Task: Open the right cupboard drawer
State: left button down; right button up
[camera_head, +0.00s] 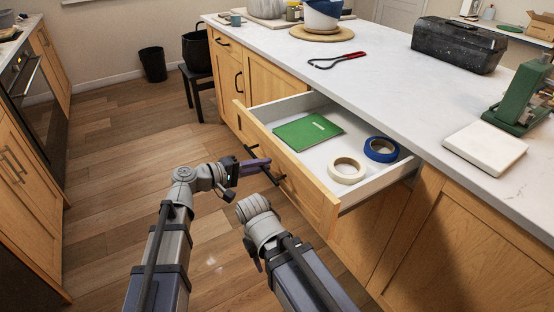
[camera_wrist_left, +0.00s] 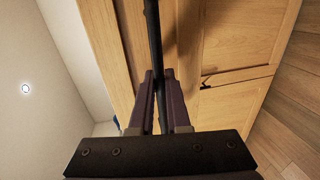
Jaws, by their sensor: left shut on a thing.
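The right cupboard drawer (camera_head: 298,169) is pulled well out from under the white countertop, with its inside showing. My left gripper (camera_head: 256,167) is at the black bar handle (camera_head: 279,181) on the drawer's wooden front. In the left wrist view the fingers (camera_wrist_left: 162,100) are shut on the handle (camera_wrist_left: 153,40), which runs between them. Inside the drawer lie a green book (camera_head: 308,132), a cream tape roll (camera_head: 346,169) and a blue tape roll (camera_head: 381,149). My right gripper (camera_head: 257,263) is low in front of the drawer, mostly hidden behind its own wrist.
A dark stool (camera_head: 197,75) and a bin (camera_head: 153,64) stand at the back left. The wooden floor left of the drawer is clear.

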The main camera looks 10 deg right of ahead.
pick_arm(q)
jog(key=shift+f+v, duration=0.2)
jog(key=shift+v, duration=0.85)
jog(key=shift+f+v, duration=0.2)
jog(key=shift+v, duration=0.85)
jog(key=c, duration=0.9)
grip_release()
jog(key=p+v, duration=0.1)
jog(key=v, duration=0.7)
jog(key=shift+p, duration=0.3)
